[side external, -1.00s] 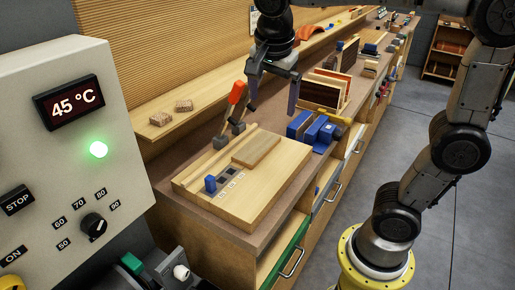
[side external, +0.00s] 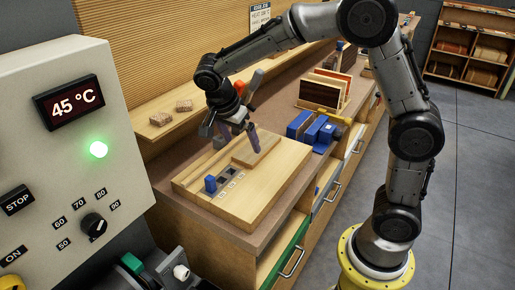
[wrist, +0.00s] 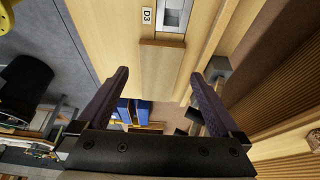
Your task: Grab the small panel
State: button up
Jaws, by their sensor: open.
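The small panel (side external: 266,146) is a thin light-wood rectangle lying flat on the larger wooden board (side external: 255,205). My gripper (side external: 238,135) is over the panel's left part, pointing down and partly hiding it. In the wrist view, the small panel (wrist: 161,68) lies between the lines of my two purple fingers, its near end roughly level with the fingertips (wrist: 160,77). The gripper is open with nothing in it. I see no contact, and the exact height of the fingers above the panel is hard to tell.
A raised wooden strip runs along the board's back edge. The control box (side external: 60,150) stands at left.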

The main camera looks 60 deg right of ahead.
aim_at(248, 155)
jog(key=shift+x, duration=2.95)
jog(key=c, duration=1)
jog(key=shift+r, duration=0.1)
jog(key=shift+c, duration=0.6)
jog(key=shift+r, duration=0.1)
